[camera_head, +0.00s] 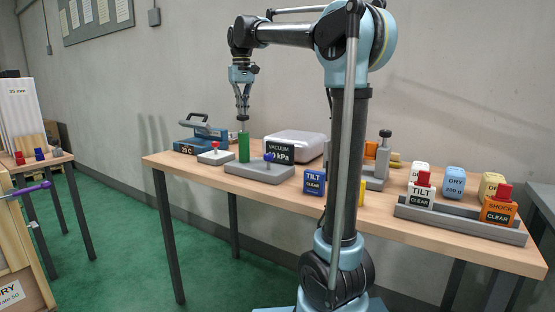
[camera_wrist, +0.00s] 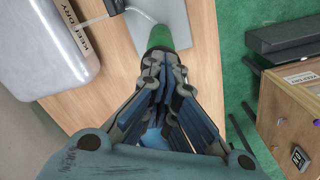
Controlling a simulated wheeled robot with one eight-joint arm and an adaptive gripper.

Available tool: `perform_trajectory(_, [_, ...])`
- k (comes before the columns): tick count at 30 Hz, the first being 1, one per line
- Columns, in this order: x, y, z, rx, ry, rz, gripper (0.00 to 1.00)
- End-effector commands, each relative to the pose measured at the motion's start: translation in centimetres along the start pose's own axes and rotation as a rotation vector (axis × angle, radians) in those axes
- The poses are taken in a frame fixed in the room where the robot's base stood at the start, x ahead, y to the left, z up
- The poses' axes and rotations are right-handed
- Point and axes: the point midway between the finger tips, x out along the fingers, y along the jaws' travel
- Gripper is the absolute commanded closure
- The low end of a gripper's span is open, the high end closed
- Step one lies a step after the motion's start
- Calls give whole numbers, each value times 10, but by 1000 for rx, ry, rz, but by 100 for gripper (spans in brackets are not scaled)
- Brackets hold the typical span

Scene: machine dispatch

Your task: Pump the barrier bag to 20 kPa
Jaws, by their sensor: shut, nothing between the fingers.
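My gripper (camera_head: 242,117) points down with its fingers together, right above the green upright handle (camera_head: 244,147). In the wrist view its fingertips (camera_wrist: 163,58) are at the top of the green handle (camera_wrist: 158,38); I cannot tell whether they touch. The black gauge (camera_head: 282,152) reads "VACUUM" and a kPa figure whose first digits are unclear. The pale grey, rounded pack (camera_head: 297,140), likely the barrier bag, lies behind the gauge. It also shows in the wrist view (camera_wrist: 52,45), beside a "KEEP DRY" label.
A grey base with a blue knob (camera_head: 268,158) and a white base with a red knob (camera_head: 214,146) flank the handle. A blue device marked 25 C (camera_head: 190,147) stands at left.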

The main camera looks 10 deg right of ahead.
Motion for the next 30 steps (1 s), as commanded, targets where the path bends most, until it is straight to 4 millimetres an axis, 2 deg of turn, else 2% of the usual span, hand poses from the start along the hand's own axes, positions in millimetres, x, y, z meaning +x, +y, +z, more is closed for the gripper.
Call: perform_trajectory(30, [-54, 0, 0, 0, 0, 0, 100])
